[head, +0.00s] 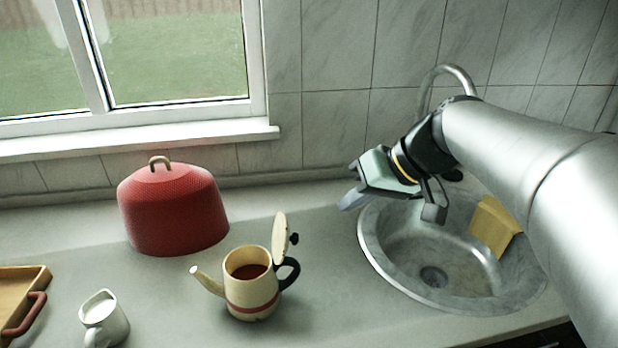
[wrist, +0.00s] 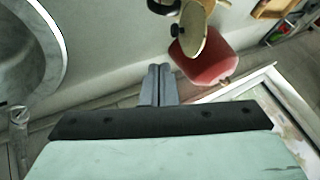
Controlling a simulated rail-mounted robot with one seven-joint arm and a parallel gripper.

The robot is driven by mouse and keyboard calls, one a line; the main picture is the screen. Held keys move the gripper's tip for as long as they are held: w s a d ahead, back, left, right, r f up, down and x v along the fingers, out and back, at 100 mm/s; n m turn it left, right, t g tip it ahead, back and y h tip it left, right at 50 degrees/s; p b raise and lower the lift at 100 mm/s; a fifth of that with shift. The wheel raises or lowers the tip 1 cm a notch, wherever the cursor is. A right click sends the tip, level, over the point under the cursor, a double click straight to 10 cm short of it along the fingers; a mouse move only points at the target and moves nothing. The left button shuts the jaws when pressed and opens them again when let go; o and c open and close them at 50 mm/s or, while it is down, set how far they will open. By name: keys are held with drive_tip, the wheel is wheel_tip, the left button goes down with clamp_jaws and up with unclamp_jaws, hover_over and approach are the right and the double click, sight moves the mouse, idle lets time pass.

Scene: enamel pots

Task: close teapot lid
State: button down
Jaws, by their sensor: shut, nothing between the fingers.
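A cream enamel teapot (head: 252,300) with a red band stands on the counter, spout to the left and black handle to the right. Its lid (head: 280,238) stands upright, hinged open on the handle side, with its black knob facing right. Dark reddish-brown liquid shows inside. My gripper (head: 350,201) is shut and empty, above the counter by the sink's left rim, to the right of the lid and apart from it. In the wrist view the closed fingers (wrist: 159,86) point toward the lid (wrist: 193,28), whose knob side shows; most of the pot is out of frame or hidden.
A red domed cover (head: 172,210) stands behind the teapot. A white milk jug (head: 104,318) and a wooden tray (head: 40,280) are at the left. The round sink (head: 372,245), with a yellow cloth (head: 492,226), lies right. Counter between teapot and sink is clear.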

sight(288, 238)
drive_tip(key=w+a+f+p, duration=0.1)
drive_tip(key=w+a+f, duration=0.1)
drive_tip(key=a+f, duration=0.4)
drive_tip(key=shift+a, duration=1.25)
